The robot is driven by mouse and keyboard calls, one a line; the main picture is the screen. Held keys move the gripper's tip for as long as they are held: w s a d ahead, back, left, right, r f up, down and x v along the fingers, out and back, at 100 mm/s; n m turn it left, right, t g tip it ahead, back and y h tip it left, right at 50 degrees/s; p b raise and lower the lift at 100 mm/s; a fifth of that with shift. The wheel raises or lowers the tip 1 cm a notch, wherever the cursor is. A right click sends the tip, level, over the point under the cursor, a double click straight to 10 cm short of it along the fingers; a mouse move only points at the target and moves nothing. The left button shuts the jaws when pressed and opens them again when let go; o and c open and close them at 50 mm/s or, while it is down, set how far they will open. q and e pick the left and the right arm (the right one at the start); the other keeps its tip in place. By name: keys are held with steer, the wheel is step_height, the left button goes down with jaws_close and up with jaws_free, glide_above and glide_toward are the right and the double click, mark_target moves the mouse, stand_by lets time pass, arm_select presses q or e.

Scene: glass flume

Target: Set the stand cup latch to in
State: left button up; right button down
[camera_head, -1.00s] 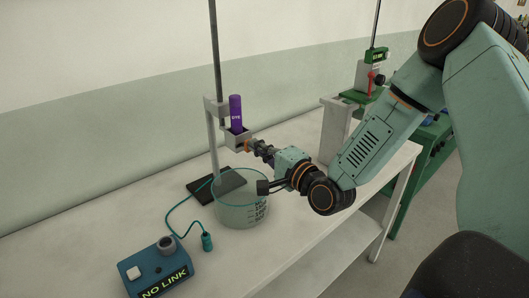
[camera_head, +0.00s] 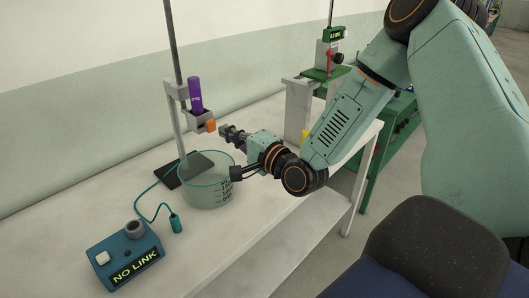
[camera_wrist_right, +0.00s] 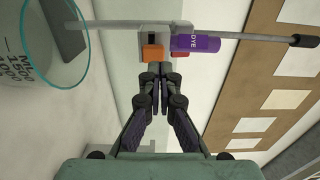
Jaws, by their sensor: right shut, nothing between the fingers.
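The stand (camera_head: 180,135) has an upright rod and a grey cup (camera_head: 196,118) that holds a purple bottle marked DYE (camera_head: 195,93). The orange latch (camera_head: 211,126) sits on the cup's right side; it also shows in the right wrist view (camera_wrist_right: 152,54), left of the bottle (camera_wrist_right: 200,44). My right gripper (camera_head: 224,131) is shut and empty, just right of the latch with a small gap in the head view. In the right wrist view its fingertips (camera_wrist_right: 154,76) point at the cup, just below the latch. My left gripper is not in view.
A blue box reading NO LINK (camera_head: 125,258), with a cabled teal probe (camera_head: 176,223), lies at front left. A green device (camera_head: 325,72) stands behind my arm. The right front of the bench is clear.

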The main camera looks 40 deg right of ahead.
steer(key=s+d+p, duration=0.1)
steer(key=s+p, duration=0.4)
steer(key=s, duration=0.4)
steer(key=shift+s+d, duration=0.25)
steer(key=shift+d, duration=0.1)
steer(key=shift+s+a, duration=0.1)
steer(key=shift+a, duration=0.05)
